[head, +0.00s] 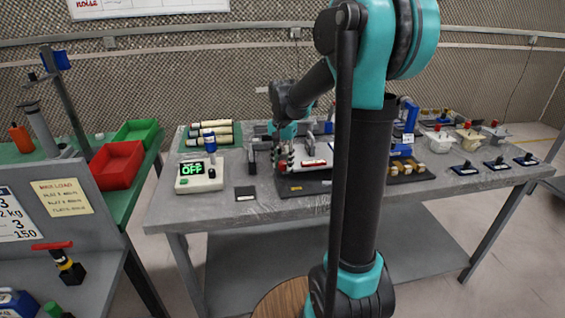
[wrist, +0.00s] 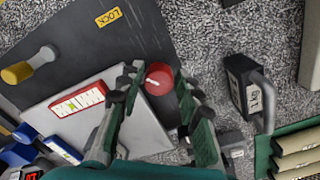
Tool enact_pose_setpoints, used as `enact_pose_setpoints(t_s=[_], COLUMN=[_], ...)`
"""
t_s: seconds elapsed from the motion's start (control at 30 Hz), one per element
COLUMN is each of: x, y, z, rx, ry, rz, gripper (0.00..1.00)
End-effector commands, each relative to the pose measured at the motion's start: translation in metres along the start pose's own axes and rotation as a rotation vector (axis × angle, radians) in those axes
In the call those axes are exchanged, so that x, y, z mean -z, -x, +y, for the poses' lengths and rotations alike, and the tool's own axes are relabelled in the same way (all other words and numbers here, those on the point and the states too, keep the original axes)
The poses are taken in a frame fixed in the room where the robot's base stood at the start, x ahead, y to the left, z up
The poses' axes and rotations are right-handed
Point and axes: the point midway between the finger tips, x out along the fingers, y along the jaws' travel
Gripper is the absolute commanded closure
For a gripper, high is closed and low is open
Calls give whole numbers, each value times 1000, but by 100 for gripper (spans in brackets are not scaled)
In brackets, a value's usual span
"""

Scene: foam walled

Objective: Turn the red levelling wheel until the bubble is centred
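The red levelling wheel (wrist: 160,80), with a pale mark on its top, stands at a corner of a light grey plate in the wrist view. My gripper (wrist: 160,92) has one finger on each side of it; contact cannot be judged. A red-framed vial (wrist: 78,102) with a yellow-green patch lies on the plate (wrist: 140,120); its bubble is too small to place. A second, blue-framed vial (wrist: 63,150) is near the plate's lower left edge. In the head view my gripper (head: 284,161) is over the dark board, beside the red-framed vial (head: 313,163).
A dark board marked LOCK (wrist: 110,18) lies behind the plate, with a yellow-knobbed lever (wrist: 30,66). A black block with a handle (wrist: 246,86) stands to the right, near a green tray (wrist: 266,148). An OFF display box (head: 199,176) stands left on the grey table (head: 270,215).

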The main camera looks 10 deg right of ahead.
Motion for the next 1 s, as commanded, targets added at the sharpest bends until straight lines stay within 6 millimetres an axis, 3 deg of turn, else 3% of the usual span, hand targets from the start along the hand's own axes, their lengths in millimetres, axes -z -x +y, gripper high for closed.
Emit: enact_pose_setpoints(t_s=[0.1,0.47,1.0], x=[0,0,0], y=[0,2,69], z=[0,0,0], rx=[0,-1,0], ry=[0,-1,0], rz=[0,0,0], gripper=[51,51,51])
